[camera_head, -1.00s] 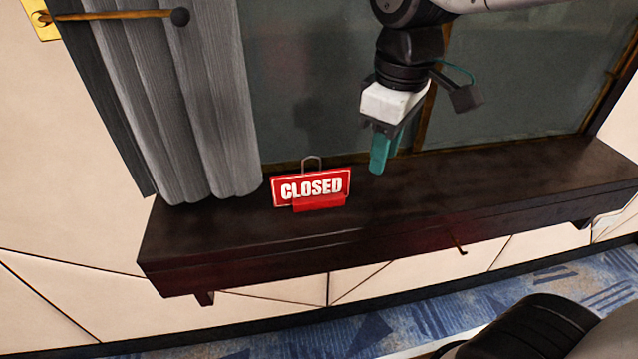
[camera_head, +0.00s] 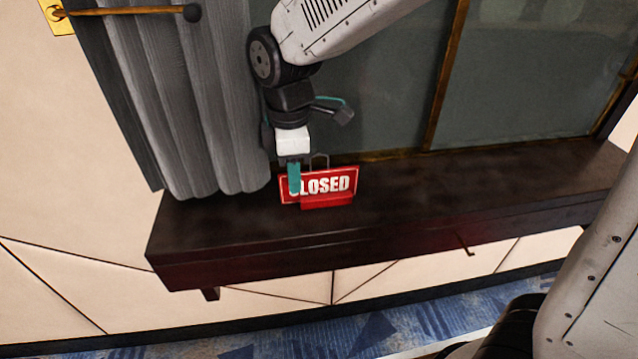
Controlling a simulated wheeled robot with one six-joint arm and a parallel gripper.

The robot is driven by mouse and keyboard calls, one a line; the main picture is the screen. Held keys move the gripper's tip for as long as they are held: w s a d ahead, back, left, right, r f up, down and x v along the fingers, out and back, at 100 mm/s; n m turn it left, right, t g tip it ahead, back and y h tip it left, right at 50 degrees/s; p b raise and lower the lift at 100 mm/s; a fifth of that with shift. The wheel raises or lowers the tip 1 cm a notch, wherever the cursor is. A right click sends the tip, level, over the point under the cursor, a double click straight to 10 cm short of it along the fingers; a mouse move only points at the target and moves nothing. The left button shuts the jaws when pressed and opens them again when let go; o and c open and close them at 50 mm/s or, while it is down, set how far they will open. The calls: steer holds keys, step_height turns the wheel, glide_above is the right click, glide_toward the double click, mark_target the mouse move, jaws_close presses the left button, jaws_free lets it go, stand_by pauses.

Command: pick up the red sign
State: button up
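The red sign (camera_head: 335,187) with white letters reading CLOSED stands on the dark wooden shelf (camera_head: 420,205), near its left part. A thin wire loop rises above its top edge. My gripper (camera_head: 294,178) points down in front of the sign's left end and hides the first letter. Its teal fingers overlap in this view, so the gap between them does not show. I cannot tell whether they touch the sign.
A grey curtain (camera_head: 190,110) hangs just left of my gripper. A dark window (camera_head: 540,70) with brown frames stands behind the shelf. The shelf top right of the sign is clear.

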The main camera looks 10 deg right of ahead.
steer(key=shift+f, duration=0.75)
jaws_close()
steer(key=shift+r, duration=0.15)
steer(key=shift+r, duration=0.65)
step_height(320, 180, up, 2)
steer(key=shift+r, duration=0.2)
steer(key=s+d, duration=0.3)
steer(key=s, duration=0.4)
steer(key=s+d+r, duration=0.1)
steer(key=s+d, duration=0.2)
steer(key=s, duration=0.4)
steer(key=shift+s+d, duration=0.3)
steer(key=shift+s, duration=0.05)
